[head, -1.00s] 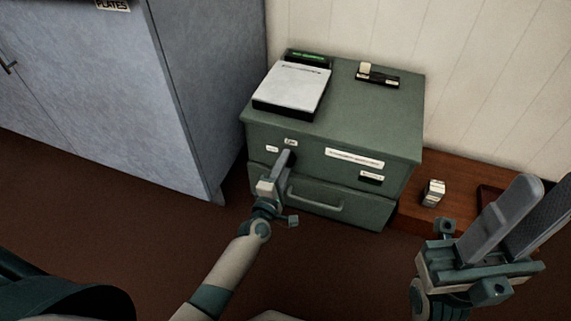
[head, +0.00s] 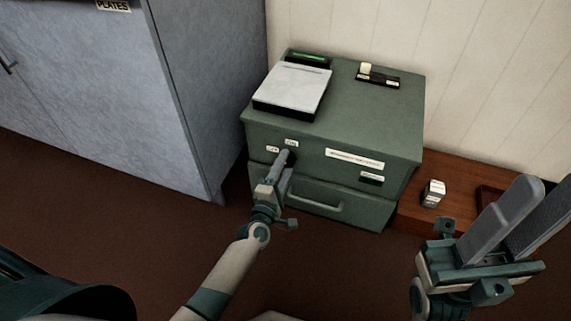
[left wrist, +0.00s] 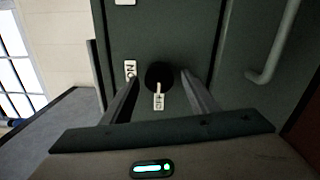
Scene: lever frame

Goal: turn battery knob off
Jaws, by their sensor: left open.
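A dark round knob (left wrist: 160,75) sits on the front of the green cabinet (head: 385,148). In the left wrist view it lies between my left gripper's fingers (left wrist: 160,88), which are open and stand apart on either side of it. Contact is not clear. An "ON" label (left wrist: 130,71) is left of the knob; another small label (left wrist: 159,102), hard to read, is below it, with a thin white mark leading from the knob towards it. In the head view my left gripper (head: 286,157) hides the knob. My right gripper (head: 522,207) is open and empty at the right.
The green cabinet has a drawer handle (head: 314,204) below the knob area. A white-topped box (head: 293,88) and a small switch (head: 378,77) are on its top. A grey-blue cabinet (head: 185,85) stands close on the left. A small block (head: 433,193) sits on the brown surface at right.

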